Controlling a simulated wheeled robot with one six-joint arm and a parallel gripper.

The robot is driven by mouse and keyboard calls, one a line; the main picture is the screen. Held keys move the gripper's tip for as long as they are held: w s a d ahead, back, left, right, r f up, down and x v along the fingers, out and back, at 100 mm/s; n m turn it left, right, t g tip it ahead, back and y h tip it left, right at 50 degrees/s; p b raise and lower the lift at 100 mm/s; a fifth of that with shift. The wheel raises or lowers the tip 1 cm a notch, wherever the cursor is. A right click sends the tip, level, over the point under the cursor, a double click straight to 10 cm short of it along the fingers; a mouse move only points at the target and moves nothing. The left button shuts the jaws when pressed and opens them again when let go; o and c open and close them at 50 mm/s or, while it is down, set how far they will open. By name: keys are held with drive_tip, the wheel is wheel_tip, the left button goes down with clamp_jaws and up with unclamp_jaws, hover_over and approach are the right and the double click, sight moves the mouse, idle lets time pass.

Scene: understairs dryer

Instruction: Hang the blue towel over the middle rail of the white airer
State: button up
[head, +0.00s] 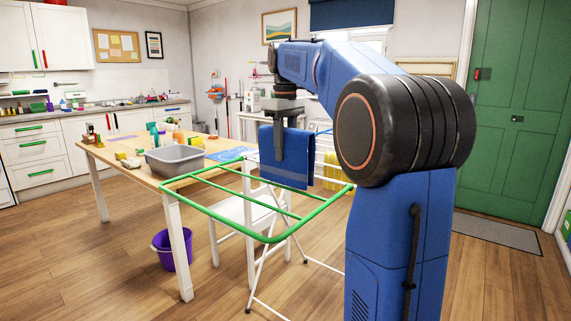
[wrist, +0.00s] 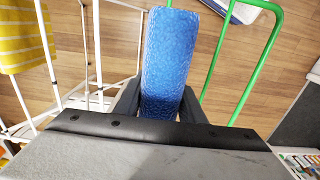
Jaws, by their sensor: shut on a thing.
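My gripper (head: 279,152) is shut on the folded blue towel (head: 299,160), which hangs down from the jaws in the head view. In the wrist view the towel (wrist: 167,65) is a thick blue fold between my two dark fingers (wrist: 160,105). The white airer (wrist: 98,45) shows as thin white rails to the left of the towel in the wrist view. In the head view its rails are partly hidden behind the towel and my arm. A yellow towel (head: 332,171) hangs on it; the wrist view shows its yellow and white stripes (wrist: 25,38). I cannot tell which rail is the middle one.
A green-railed frame (head: 208,187) stands in front of the towel, and its green rails (wrist: 246,88) lie right of the towel in the wrist view. A wooden table (head: 131,173) with a grey tub (head: 173,159) is at left. A purple bucket (head: 174,251) stands beneath.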

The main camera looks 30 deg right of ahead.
drive_tip(key=shift+r, duration=0.45)
drive_tip(key=shift+r, duration=0.45)
